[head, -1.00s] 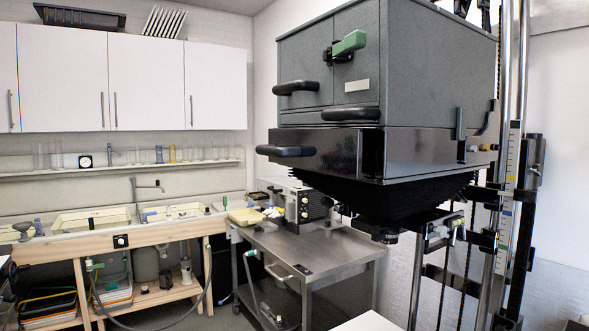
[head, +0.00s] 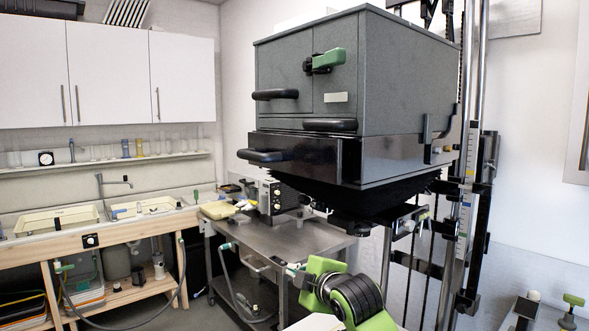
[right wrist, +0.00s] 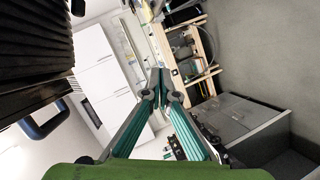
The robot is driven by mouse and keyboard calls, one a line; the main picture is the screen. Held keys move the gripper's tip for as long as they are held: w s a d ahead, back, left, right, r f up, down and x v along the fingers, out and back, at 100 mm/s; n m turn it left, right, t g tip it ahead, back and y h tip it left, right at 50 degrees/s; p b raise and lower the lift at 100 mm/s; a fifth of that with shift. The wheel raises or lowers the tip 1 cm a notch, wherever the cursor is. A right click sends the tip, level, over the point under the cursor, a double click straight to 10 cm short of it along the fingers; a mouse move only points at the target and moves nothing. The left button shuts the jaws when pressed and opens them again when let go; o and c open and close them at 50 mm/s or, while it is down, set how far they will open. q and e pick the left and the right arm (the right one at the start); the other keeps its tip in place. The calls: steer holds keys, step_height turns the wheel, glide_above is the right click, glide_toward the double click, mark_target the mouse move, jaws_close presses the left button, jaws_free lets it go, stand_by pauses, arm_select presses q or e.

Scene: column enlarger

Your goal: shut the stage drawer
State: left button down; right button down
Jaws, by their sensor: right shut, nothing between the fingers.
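The stage drawer (head: 300,150) is the glossy black band under the grey enlarger head. Its dark bar handle (head: 263,156) juts out at the left; I cannot tell how far the drawer stands open. In the right wrist view a dark looped handle (right wrist: 42,122) shows at the left, below black bellows (right wrist: 35,55). My right gripper (right wrist: 158,76) is shut and empty, apart from that handle and to its right. In the head view my right gripper (head: 298,276) shows small, below the drawer, partly hidden by its wrist. My left gripper is not in view.
The grey enlarger head (head: 390,85) is on a tall column (head: 470,190) at the right. A steel table (head: 290,238) stands below and behind it. Sinks (head: 55,221) on a wooden bench are at the left, under white cabinets (head: 110,72). Open air lies left of the handle.

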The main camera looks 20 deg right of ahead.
steer(key=s+a+r+n+t, duration=0.1)
steer(key=s+r+n, duration=0.15)
steer(key=r, duration=0.55)
steer(key=s+a+r+n+t+p, duration=0.1)
steer(key=s+r, duration=0.3)
steer(key=r, duration=0.3)
steer(key=s+r+n+t, duration=0.15)
steer(key=s+r, duration=0.25)
steer(key=r, duration=0.4)
steer(key=w+d+p, duration=0.2)
steer(key=w+p, duration=0.5)
steer(key=w, duration=0.4)
steer(key=shift+w+d+f+y, duration=0.15)
steer(key=shift+w+d+y, duration=0.15)
steer(key=shift+w+y, duration=0.1)
steer(key=shift+a, duration=0.1)
